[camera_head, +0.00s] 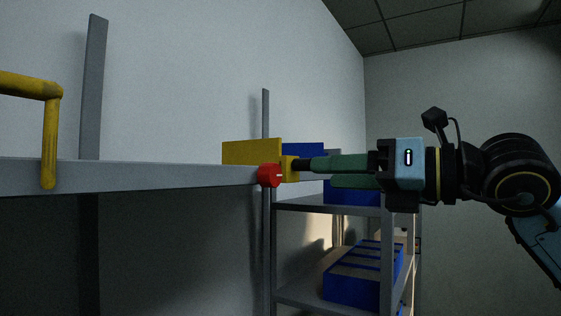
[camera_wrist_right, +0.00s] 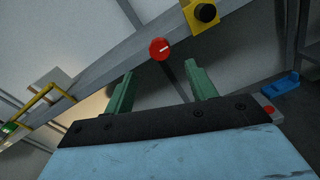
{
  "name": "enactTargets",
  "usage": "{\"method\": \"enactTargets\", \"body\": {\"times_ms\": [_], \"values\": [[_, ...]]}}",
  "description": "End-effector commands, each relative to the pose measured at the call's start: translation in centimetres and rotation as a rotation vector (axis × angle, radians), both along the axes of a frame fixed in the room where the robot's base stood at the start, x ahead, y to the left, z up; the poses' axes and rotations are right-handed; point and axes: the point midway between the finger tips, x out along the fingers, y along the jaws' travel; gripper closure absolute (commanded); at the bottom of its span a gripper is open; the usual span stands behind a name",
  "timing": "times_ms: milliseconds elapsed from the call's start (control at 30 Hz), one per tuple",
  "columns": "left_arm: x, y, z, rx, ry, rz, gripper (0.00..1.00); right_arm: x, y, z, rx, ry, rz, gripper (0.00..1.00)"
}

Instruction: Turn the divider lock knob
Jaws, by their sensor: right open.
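The divider lock knob is a round red knob (camera_head: 268,176) on the front edge of the grey shelf, near its right end. It also shows in the right wrist view (camera_wrist_right: 159,48), where a pale line runs nearly level across its face. My right gripper (camera_head: 322,173) comes in from the right with its two green fingers apart and empty. In the right wrist view (camera_wrist_right: 159,70) the knob lies just beyond the fingertips, roughly midway between them. I see no contact with the knob. My left gripper is not in view.
A yellow block with a black button (camera_wrist_right: 204,12) sits beside the knob, close to the fingers in the head view. A yellow handle (camera_head: 50,130) is at the far left. A rack (camera_head: 330,206) with blue bins (camera_head: 350,290) stands behind and below.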

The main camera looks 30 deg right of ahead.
Motion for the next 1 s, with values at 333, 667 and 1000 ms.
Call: {"method": "enactTargets", "body": {"times_ms": [333, 667, 1000], "values": [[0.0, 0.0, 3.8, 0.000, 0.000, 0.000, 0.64, 6.0, 3.8, 0.4, 0.002, 0.001, 0.008, 0.44], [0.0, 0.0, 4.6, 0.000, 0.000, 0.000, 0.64, 8.3, 5.0, 0.0, 0.001, 0.001, 0.004, 0.44], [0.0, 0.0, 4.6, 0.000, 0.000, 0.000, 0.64, 8.3, 5.0, 0.0, 0.001, 0.000, 0.004, 0.58]]}}
